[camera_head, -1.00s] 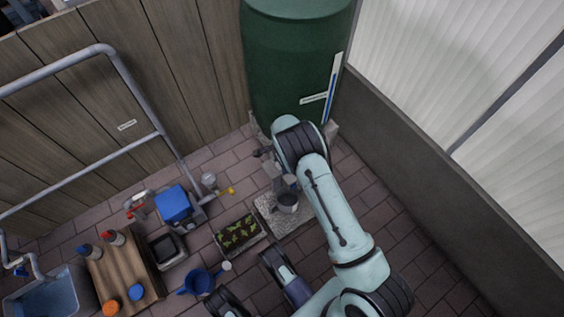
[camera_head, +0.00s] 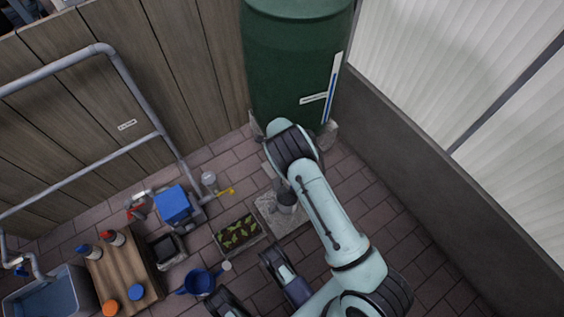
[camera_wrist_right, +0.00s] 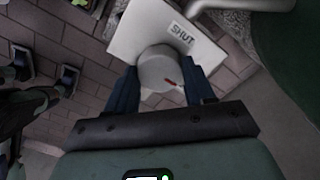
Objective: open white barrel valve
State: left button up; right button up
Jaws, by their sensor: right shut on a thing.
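The dark green barrel (camera_head: 297,65) stands in the corner at the top of the head view; its edge also shows at the right of the right wrist view (camera_wrist_right: 290,75). My right gripper (camera_wrist_right: 162,88) is shut on this knob, one blue finger on each side. In the head view my right arm hides the knob and gripper. My left gripper (camera_head: 258,285) appears low in the head view, fingers apart and empty.
A grey pot (camera_head: 287,201) stands on a stone slab (camera_head: 268,210) below the barrel. A seedling tray (camera_head: 237,235), blue pot (camera_head: 198,282), blue-topped box (camera_head: 174,204) and wooden table (camera_head: 115,270) are to the left. A low wall (camera_head: 450,200) bounds the right.

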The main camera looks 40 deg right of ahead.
dwell(0.5)
jog(key=o, duration=1)
jog(key=shift+o, duration=0.2)
jog(key=shift+r, duration=0.1)
pick_arm(q)
jog(key=w+d+r+t+p, duration=0.1)
jog(key=w+r+t+p, duration=0.2)
jog(key=w+r, duration=0.3)
jog(key=shift+w+p, duration=0.6)
jog(key=shift+w, duration=0.55)
pick_arm(e)
notch_tip(320, 180, up, 13)
